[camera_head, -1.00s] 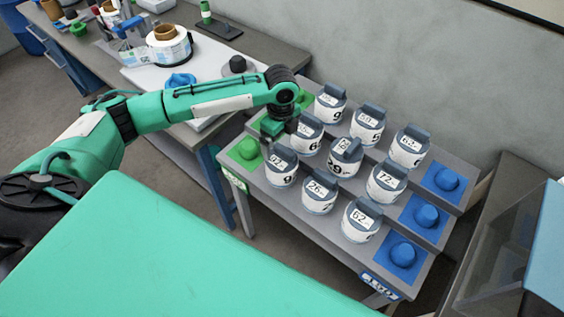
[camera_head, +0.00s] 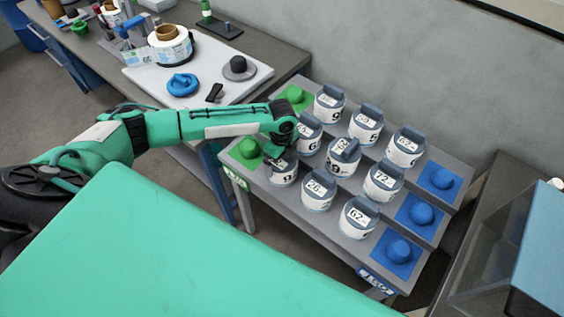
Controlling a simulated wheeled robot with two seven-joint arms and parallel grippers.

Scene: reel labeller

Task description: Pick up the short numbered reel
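Several white numbered reels with grey handled tops stand in three rows on a stepped grey rack (camera_head: 292,195). The front row holds a left reel (camera_head: 283,178), a middle reel (camera_head: 318,200) marked 26 and a right reel (camera_head: 357,224) marked 62. The centre reel (camera_head: 343,164) has its top turned differently from the others. I cannot tell which reel is the short one. My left gripper (camera_head: 284,160) is at the top of the front-left reel and partly covers it. Its fingers are too small and dark to show whether they are open or touching. My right gripper is out of view.
Green pads with knobs (camera_head: 246,150) lie at the rack's left end, blue ones (camera_head: 398,251) at its right. A worktable (camera_head: 225,55) behind holds a label roll (camera_head: 170,47), a blue ring (camera_head: 182,84) and a grey-black knob (camera_head: 239,68). A clear-sided box (camera_head: 500,245) stands right.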

